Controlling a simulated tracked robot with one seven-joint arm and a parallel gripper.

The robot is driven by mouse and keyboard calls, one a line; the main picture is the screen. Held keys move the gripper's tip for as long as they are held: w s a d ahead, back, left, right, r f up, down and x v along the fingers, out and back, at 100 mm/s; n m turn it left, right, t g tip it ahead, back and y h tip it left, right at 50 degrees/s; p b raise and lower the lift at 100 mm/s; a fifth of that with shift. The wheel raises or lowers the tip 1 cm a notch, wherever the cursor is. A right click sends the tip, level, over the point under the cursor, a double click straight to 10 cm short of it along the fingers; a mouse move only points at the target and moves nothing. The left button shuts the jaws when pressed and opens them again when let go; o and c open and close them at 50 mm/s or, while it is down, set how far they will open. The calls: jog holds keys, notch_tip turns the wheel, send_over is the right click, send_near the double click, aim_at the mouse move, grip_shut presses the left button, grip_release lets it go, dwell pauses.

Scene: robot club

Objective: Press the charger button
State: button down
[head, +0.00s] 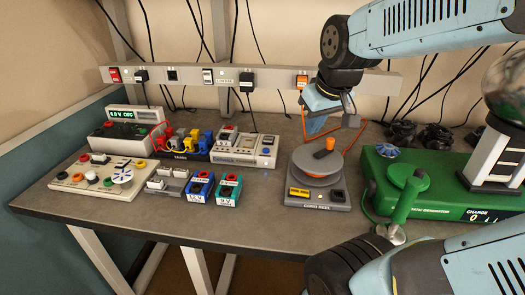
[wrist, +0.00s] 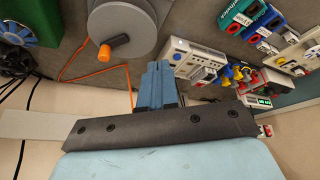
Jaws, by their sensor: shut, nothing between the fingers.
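A wall power strip (head: 190,75) carries a red switch (head: 114,74), a white switch (head: 208,77), black pieces and an orange piece (head: 301,80). A pale grey box with small controls (head: 268,150) stands on the table; it also shows in the wrist view (wrist: 205,58). A power unit with a green "OFF" display (head: 124,115) is at the back left. My gripper (head: 313,128) is shut and empty, above the back of the table behind the reel; its blue fingers show in the wrist view (wrist: 157,66).
A grey cable reel (head: 316,167) with an orange knob and orange cable stands just in front of my gripper. A green generator with a crank (head: 440,170) fills the right. Blue and teal modules (head: 200,188) and a knob panel (head: 75,177) stand left. The front table edge is bare.

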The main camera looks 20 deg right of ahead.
jog(key=s+a+r+m, duration=0.1)
jog(key=s+a+r, duration=0.2)
jog(key=s+a, duration=0.2)
jog(key=shift+s+a+t, duration=0.25)
jog(key=shift+a+t, duration=0.05)
jog(key=shift+a, duration=0.3)
